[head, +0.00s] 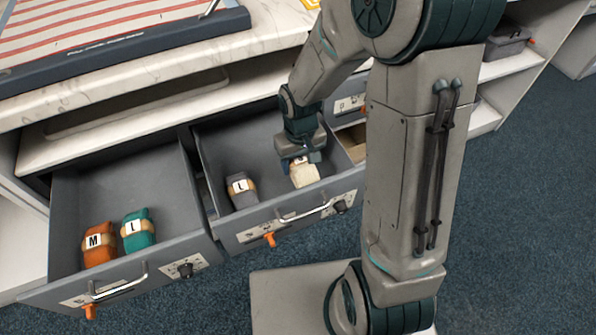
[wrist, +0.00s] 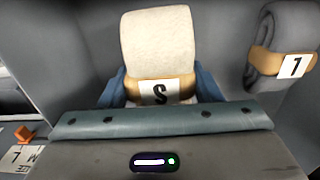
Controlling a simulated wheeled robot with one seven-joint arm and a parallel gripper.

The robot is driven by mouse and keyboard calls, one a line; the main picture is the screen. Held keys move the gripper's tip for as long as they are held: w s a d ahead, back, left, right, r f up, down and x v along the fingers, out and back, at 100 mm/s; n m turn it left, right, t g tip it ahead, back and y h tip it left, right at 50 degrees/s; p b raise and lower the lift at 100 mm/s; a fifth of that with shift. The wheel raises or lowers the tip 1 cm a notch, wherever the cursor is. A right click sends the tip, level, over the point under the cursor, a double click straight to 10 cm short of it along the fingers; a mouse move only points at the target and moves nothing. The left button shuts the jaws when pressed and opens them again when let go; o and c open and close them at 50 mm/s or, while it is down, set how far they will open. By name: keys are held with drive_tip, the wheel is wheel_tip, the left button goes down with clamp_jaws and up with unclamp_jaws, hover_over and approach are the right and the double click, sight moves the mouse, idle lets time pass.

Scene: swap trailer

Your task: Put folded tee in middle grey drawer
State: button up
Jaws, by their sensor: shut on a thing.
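A cream folded tee (head: 305,175) with a tan band and an S label is inside the middle grey drawer (head: 290,213), toward its right front. It also shows upright in the wrist view (wrist: 157,48). My gripper (head: 298,157) points down into this drawer and is shut on the cream tee, with a blue finger on each side of its band. I cannot tell whether the tee touches the drawer floor. A grey folded tee (head: 240,189) with an L label lies in the same drawer to the left, apart from the cream one.
A marble-look counter (head: 150,68) overhangs the drawers. Orange clips (head: 270,240) stick out from the drawer fronts.

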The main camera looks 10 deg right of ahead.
sight(300, 169)
drive_tip(key=shift+f+b, duration=0.65)
drive_tip(key=shift+f, duration=1.1)
drive_tip(key=shift+f, duration=0.15)
drive_tip(key=o, duration=1.1)
drive_tip(key=shift+c, duration=0.2)
